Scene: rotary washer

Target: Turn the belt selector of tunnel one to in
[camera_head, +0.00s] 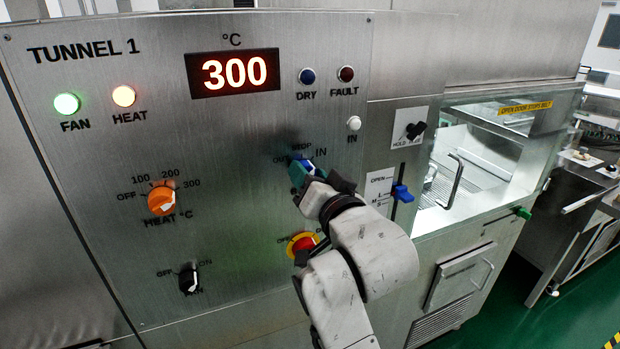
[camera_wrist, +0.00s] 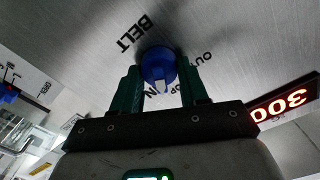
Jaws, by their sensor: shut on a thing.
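OUT is on the right there. In the head view my gripper (camera_head: 304,172) covers most of the knob on the tunnel 1 panel (camera_head: 220,140), with IN printed to its right.
An orange heat knob (camera_head: 161,199) is on the left and a black fan knob (camera_head: 188,279) below it. A red and yellow switch (camera_head: 303,243) sits just under my gripper, partly hidden by my arm. A blue lever (camera_head: 402,193) is to the right. The display (camera_head: 233,73) reads 300.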

